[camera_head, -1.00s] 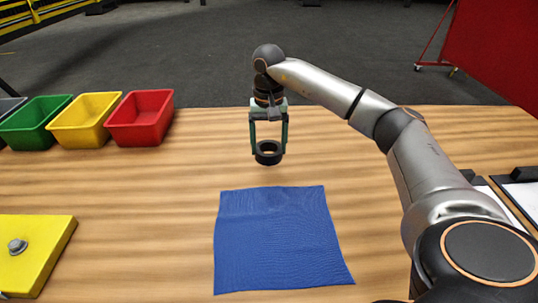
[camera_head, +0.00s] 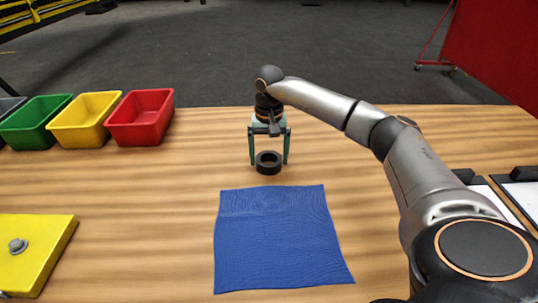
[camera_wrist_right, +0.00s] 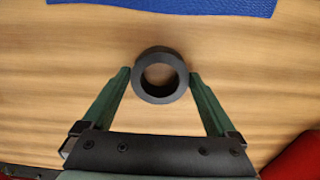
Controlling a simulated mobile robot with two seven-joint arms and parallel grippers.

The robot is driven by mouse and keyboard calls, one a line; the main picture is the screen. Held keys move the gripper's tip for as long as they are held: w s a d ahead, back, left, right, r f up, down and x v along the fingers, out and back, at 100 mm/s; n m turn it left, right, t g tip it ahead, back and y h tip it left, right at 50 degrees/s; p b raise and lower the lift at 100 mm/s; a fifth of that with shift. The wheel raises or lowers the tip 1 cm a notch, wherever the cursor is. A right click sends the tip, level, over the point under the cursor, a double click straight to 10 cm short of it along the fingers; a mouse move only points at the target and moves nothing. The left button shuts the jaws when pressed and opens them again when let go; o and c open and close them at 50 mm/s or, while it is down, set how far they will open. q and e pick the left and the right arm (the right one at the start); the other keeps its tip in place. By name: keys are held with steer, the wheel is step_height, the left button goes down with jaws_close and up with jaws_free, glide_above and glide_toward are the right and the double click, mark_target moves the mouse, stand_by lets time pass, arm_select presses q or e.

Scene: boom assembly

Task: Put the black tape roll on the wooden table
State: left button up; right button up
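The black tape roll (camera_head: 268,168) lies flat on the wooden table (camera_head: 180,220), just beyond the far edge of the blue cloth. My right gripper (camera_head: 270,162) is open above and around it, with one green finger on each side. My left gripper is not in view.
A blue cloth (camera_head: 280,240) lies on the table in front of the roll. Green (camera_head: 36,125), yellow (camera_head: 84,122) and red (camera_head: 141,119) bins stand at the back left. A yellow block (camera_head: 40,245) is at the front left. Dark-edged trays or boards lie at the right.

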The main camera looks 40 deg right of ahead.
steer(key=shift+o, duration=0.3)
step_height(320, 180, up, 12)
steer(key=shift+r, duration=0.2)
stand_by(0.5)
